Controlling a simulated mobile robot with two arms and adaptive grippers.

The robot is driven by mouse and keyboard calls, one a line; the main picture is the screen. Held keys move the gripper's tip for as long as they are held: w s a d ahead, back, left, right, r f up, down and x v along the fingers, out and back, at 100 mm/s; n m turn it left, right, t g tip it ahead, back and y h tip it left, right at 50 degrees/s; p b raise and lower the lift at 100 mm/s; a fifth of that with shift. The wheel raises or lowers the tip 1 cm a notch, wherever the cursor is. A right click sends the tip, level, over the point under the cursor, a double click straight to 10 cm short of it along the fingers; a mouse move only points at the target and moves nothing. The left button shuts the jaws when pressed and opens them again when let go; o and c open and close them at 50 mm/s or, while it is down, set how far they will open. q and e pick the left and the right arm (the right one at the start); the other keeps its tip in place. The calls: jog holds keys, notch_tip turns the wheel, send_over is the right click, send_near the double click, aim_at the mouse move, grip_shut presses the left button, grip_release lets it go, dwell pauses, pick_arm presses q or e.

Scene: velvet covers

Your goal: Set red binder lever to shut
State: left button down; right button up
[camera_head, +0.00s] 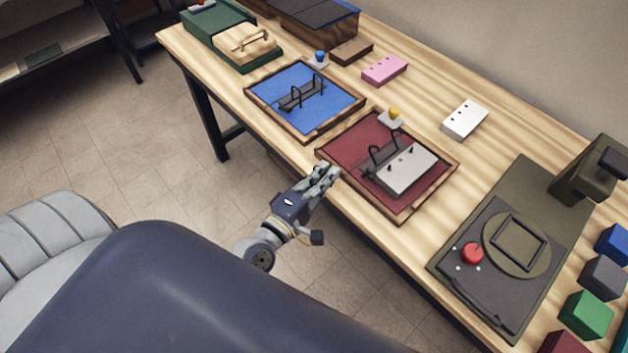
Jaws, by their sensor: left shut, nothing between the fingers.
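The red binder (346,147) is an open wood-rimmed tray with a red inside, near the front edge of the table. A dark ring mechanism (377,157) with thin upright arches stands in it, and a white punched block (409,171) lies against the mechanism. A yellow knob (394,113) on a pale base sits at the binder's far edge; I cannot tell whether it is the lever or how it is set. My left gripper (331,174) is shut and empty, just off the binder's front left corner. My right gripper is not in view.
A blue binder (335,99) with a similar mechanism and a blue knob (320,57) lies to the left. A pink block (385,69) and a white block (464,119) lie behind. A dark machine (498,300) with a red button fills the right. Bare wood lies between.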

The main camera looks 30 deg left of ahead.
pick_arm(q)
jog(key=w, duration=0.3)
jog(key=shift+d+r, duration=0.1)
jog(key=shift+d, duration=0.2)
jog(key=d+p, duration=0.1)
jog(key=d, duration=0.1)
jog(key=shift+d, duration=0.3)
jog(key=shift+d+p, duration=0.3)
jog(key=shift+d, duration=0.3)
jog(key=shift+s+d+m, duration=0.1)
jog(key=shift+d+m, duration=0.05)
jog(key=shift+m, duration=0.35)
jog(key=shift+d+m, duration=0.15)
jog(key=shift+m, duration=0.35)
